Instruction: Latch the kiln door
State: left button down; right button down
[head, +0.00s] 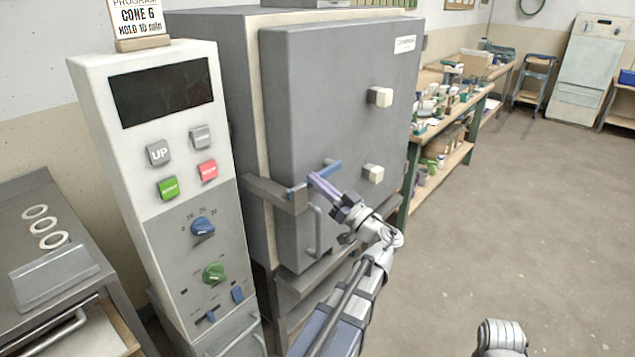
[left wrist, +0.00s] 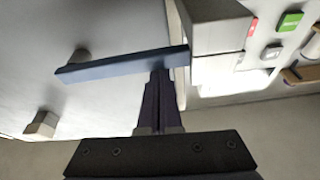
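The grey kiln door (head: 345,90) stands against the cream-edged kiln body in the head view; I cannot tell if it is fully closed. A blue latch bar (head: 332,168) lies across the door's lower left, with one end at a grey catch bracket (head: 262,191). In the left wrist view the bar (left wrist: 115,66) runs nearly level, its right end beside the catch block (left wrist: 215,68). My left gripper (head: 314,179) has its purple fingers together at the bar. In the wrist view its fingertips (left wrist: 160,75) meet the bar's lower edge; contact is unclear. My right gripper is out of view.
A control panel (head: 150,190) with buttons and knobs stands left of the kiln. Two pale knobs (head: 380,97) stick out from the door. A vertical handle (head: 316,230) is below the latch. A cluttered workbench (head: 455,105) is behind. The floor at right is clear.

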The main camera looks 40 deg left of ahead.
pick_arm(q)
jog(key=d, duration=0.9)
jog(key=shift+s+d+r+p, duration=0.2)
jog(key=shift+s+r+p, duration=0.15)
dwell(0.5)
jog(key=s+d+f+m+h, duration=0.2)
jog(key=d+f+m+h, duration=0.35)
jog(key=f, duration=0.55)
jog(key=s+d+f+m+h, duration=0.3)
jog(key=d+f+m+h, duration=0.25)
jog(key=f, duration=0.45)
jog(key=s+d+f+m+g+h, duration=0.1)
jog(key=s+d+f+m+h, duration=0.4)
jog(key=d, duration=0.4)
jog(key=s+d+f+m+g+h, duration=0.1)
jog(key=s+d+f+m+h, duration=0.25)
jog(key=d, duration=0.45)
notch_tip(320, 180, up, 14)
jog(key=p, duration=1.3)
jog(key=shift+w+f+h, duration=0.2)
jog(key=shift+w+h, duration=0.1)
jog(key=shift+h, duration=0.15)
